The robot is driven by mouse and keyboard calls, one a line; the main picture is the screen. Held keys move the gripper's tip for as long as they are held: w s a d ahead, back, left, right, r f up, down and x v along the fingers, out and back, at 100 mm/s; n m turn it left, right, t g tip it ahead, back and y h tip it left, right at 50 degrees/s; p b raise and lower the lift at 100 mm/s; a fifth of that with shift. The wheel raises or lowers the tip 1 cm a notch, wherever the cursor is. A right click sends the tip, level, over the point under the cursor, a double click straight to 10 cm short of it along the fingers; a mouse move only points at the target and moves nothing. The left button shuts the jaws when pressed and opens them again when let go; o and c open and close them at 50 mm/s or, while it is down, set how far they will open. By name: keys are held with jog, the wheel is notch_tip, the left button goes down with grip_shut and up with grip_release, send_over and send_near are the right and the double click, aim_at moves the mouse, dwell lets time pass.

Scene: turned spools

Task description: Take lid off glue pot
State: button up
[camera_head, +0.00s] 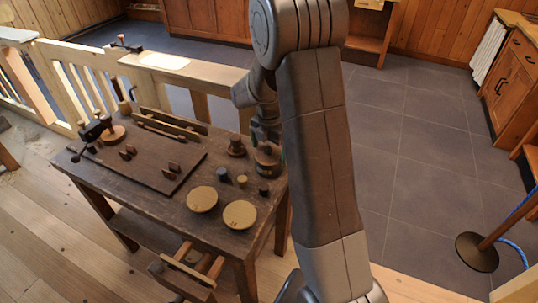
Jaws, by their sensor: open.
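A round, dark brown pot (267,162) stands near the right edge of the dark wooden workbench (170,215). It looks like the glue pot, but its lid is hard to make out under my gripper. My gripper (265,138) points down just above this pot, with its jaws open. The fingertips are small and dark, and I cannot tell whether they touch the pot. A smaller brown turned piece (236,147) with a narrow top stands just left of it.
Two round tan discs (202,199) lie near the bench's front edge. A brown board (135,155) with small blocks covers the bench's left. A wooden railing (185,72) runs behind the bench.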

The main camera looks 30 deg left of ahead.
jog(key=shift+f, duration=0.2)
jog(key=c, duration=0.8)
